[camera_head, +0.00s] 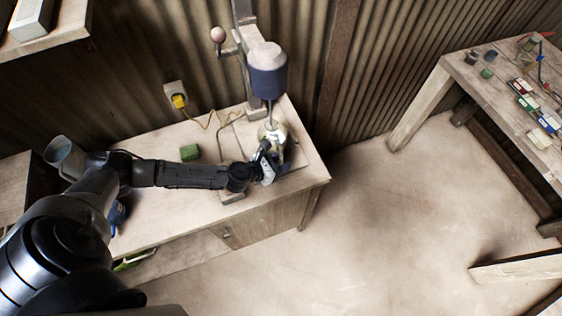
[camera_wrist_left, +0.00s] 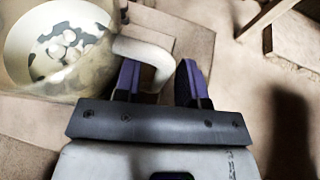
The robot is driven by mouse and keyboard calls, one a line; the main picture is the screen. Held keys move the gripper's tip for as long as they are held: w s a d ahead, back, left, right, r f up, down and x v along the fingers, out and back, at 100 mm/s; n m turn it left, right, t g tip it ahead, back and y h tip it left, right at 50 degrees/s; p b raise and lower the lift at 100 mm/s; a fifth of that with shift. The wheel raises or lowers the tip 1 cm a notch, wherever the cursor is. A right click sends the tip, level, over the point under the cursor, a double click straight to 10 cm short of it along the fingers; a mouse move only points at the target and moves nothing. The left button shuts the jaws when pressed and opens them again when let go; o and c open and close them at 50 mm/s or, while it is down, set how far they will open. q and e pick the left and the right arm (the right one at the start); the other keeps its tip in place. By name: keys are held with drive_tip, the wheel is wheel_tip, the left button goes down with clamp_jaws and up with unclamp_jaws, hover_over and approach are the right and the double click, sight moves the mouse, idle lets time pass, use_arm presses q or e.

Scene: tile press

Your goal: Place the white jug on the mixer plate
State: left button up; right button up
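The white jug (camera_head: 276,133) stands upright under the mixer (camera_head: 267,78), its lower part partly hidden by my gripper in the head view. The mixer's thin shaft comes down at the jug's mouth. The mixer plate (camera_head: 299,146) shows around the jug; the exact contact under the jug is hidden. In the left wrist view the jug (camera_wrist_left: 20,62) is at the upper left, with pale and grey lumps inside. Its handle (camera_wrist_left: 160,62) reaches between the two purple fingers of my left gripper (camera_wrist_left: 160,78), which are apart with a gap beside the handle. My right gripper is not in view.
A green block (camera_head: 190,152) lies on the workbench (camera_head: 150,209) left of the mixer. A yellow plug (camera_head: 180,101) with a cord is in the wall. A second table (camera_head: 432,102) with small items stands right; open floor lies between.

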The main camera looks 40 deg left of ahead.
use_arm(q)
drive_tip(key=shift+v, duration=5.9)
drive_tip(key=s+d+m+g+y, duration=0.1)
drive_tip(key=s+d+m+g, duration=0.3)
drive_tip(key=m, duration=1.3)
drive_tip(key=s+d+m+g+y, duration=0.2)
drive_tip(key=s+d+m+g, duration=0.3)
drive_tip(key=s+m, duration=0.6)
drive_tip(key=d+m, duration=0.2)
drive_tip(key=m, duration=0.4)
drive_tip(key=shift+s+f+m+g, duration=0.2)
drive_tip(key=shift+s+m+g, duration=0.1)
drive_tip(key=shift+s, duration=0.1)
